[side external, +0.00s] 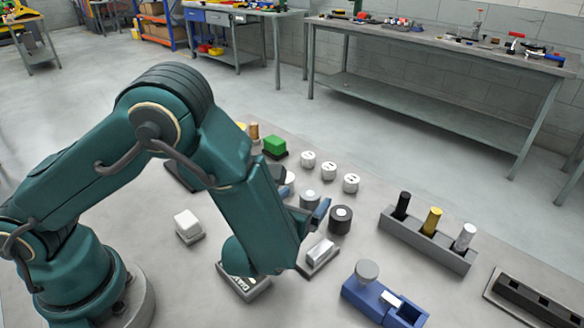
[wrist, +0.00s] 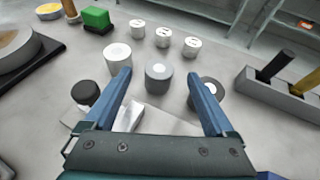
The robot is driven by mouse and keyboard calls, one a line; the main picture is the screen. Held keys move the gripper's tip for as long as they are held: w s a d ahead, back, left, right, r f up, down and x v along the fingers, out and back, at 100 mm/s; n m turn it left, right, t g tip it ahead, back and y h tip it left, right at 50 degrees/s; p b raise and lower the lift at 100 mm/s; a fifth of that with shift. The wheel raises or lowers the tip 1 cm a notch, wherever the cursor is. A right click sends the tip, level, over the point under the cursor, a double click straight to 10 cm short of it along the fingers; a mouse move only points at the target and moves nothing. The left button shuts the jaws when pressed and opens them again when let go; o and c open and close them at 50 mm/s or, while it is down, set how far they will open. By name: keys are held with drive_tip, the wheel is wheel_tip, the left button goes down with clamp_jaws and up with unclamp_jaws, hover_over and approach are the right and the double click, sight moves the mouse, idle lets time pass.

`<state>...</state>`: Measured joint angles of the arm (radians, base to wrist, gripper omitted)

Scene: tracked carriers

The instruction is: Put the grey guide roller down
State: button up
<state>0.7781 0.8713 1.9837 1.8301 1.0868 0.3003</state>
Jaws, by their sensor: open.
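The grey guide roller (wrist: 158,78) stands upright on the table in the wrist view, with a lighter round top. It also shows in the side view (side external: 307,200), partly behind my arm. My gripper (wrist: 159,74) is open, with one blue finger on each side of the roller and a visible gap to each.
A dark roller (wrist: 207,90) stands close to the right finger, and a white roller (wrist: 117,56) near the left. Three white numbered cylinders (side external: 329,169) stand behind. A grey rack (side external: 425,243) with three pegs and a blue fixture (side external: 383,303) are to the right.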

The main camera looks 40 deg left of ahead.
wheel_tip(320, 180, up, 13)
drive_tip(key=n+g+h, duration=0.1)
drive_tip(key=n+g, duration=1)
drive_tip(key=n, duration=1.7)
hover_over(310, 194)
drive_tip(key=s+a, duration=0.2)
drive_tip(key=f, duration=0.2)
drive_tip(key=f+n+h, duration=0.1)
drive_tip(key=f+n, duration=0.1)
drive_tip(key=w+d+f+n+h, duration=0.1)
drive_tip(key=f, duration=0.2)
drive_tip(key=d+f+n+h, duration=0.1)
drive_tip(key=f+n+h, duration=0.1)
drive_tip(key=f, duration=0.1)
drive_tip(key=shift+w+f+n, duration=0.2)
drive_tip(key=shift+w+n, duration=0.05)
drive_tip(key=shift+n, duration=0.05)
drive_tip(key=shift+w+f, duration=0.15)
drive_tip(key=shift+f, duration=1.2)
drive_tip(key=shift+w+f, duration=0.15)
drive_tip(key=shift+f, duration=1.2)
